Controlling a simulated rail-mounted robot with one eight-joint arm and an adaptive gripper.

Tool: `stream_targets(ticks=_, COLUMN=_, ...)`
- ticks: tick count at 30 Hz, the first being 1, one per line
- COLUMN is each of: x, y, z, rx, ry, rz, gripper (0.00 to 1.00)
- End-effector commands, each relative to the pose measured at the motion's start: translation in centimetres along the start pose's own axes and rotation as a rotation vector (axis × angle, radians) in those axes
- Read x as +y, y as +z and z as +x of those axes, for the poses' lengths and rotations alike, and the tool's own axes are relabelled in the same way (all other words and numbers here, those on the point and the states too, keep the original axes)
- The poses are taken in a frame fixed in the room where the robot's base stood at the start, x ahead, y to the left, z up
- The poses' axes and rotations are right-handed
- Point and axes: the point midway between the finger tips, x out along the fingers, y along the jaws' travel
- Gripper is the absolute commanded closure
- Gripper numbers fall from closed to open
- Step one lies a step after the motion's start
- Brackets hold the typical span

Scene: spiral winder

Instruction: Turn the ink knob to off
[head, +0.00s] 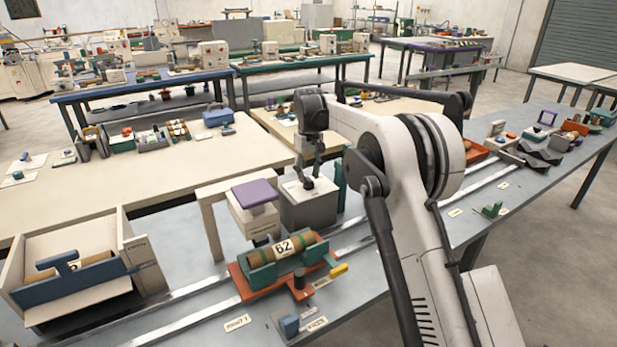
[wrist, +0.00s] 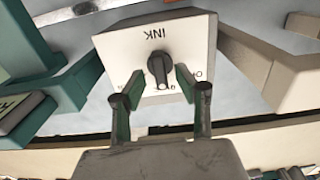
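The ink knob (wrist: 157,68) is a small dark knob on a white panel (wrist: 128,58) printed INK, which appears upside down in the wrist view. The knob's long side runs almost up and down there. Small marks near it are partly covered by my fingers, and I cannot read its setting. My gripper (wrist: 161,82) is open, with one green-padded fingertip on each side of the knob and visible gaps. In the head view, my gripper (head: 309,180) points down over the panel on top of a grey box (head: 309,211); the knob is hidden there.
A pale stand with a purple top (head: 255,192) is close left of the box. In front, a brown roll marked 62 (head: 284,246) lies in a green cradle on an orange base. A metal rail (head: 350,248) runs past the box. A dark green post (head: 340,185) stands close right.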

Motion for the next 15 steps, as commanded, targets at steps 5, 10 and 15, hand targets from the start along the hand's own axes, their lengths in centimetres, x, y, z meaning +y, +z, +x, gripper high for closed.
stream_targets(ticks=5, x=0.0, y=0.0, z=-3.4, rx=0.000, ry=0.000, rz=0.000, gripper=0.68)
stream_targets(ticks=10, x=0.0, y=0.0, z=-6.7, rx=0.000, ry=0.000, rz=0.000, gripper=0.68)
stream_targets(ticks=15, x=0.0, y=0.0, z=-9.3, rx=0.000, ry=0.000, rz=0.000, gripper=0.68)
